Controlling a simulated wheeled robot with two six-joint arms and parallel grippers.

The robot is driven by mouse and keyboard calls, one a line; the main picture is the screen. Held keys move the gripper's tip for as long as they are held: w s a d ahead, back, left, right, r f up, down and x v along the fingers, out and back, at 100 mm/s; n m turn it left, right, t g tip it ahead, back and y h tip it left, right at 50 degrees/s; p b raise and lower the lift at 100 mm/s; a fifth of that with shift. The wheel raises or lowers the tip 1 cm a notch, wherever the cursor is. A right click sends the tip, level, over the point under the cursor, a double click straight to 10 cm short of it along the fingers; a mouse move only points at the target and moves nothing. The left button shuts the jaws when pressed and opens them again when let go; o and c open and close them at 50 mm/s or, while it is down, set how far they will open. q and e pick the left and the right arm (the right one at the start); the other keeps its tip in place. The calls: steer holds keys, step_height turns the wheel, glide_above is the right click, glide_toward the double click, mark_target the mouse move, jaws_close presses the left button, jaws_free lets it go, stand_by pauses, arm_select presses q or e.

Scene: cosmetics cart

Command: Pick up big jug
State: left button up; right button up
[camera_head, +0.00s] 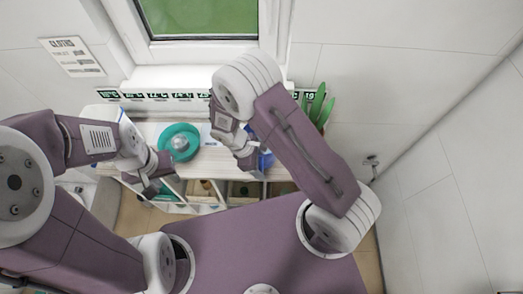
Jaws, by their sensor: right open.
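A blue object (266,160), possibly the big jug, shows at the right part of the white cart top. It is mostly hidden behind my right gripper and arm, so its shape is unclear. My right gripper (248,163) is open, pointing down beside the blue object. I cannot tell whether they touch. My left gripper (148,187) is over the left front of the cart, apart from the blue object. Its fingertips are too small to tell whether they are open.
A teal bowl (168,140) with a pale item in it sits on the cart top (206,160) between my grippers. Open compartments (203,190) lie below. A green plant (320,106) stands at the back right. A wall with a window (200,17) is behind.

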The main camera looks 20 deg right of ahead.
jaws_close()
stand_by(0.3)
steer(key=shift+w+r, duration=0.1)
steer(key=shift+r, duration=0.05)
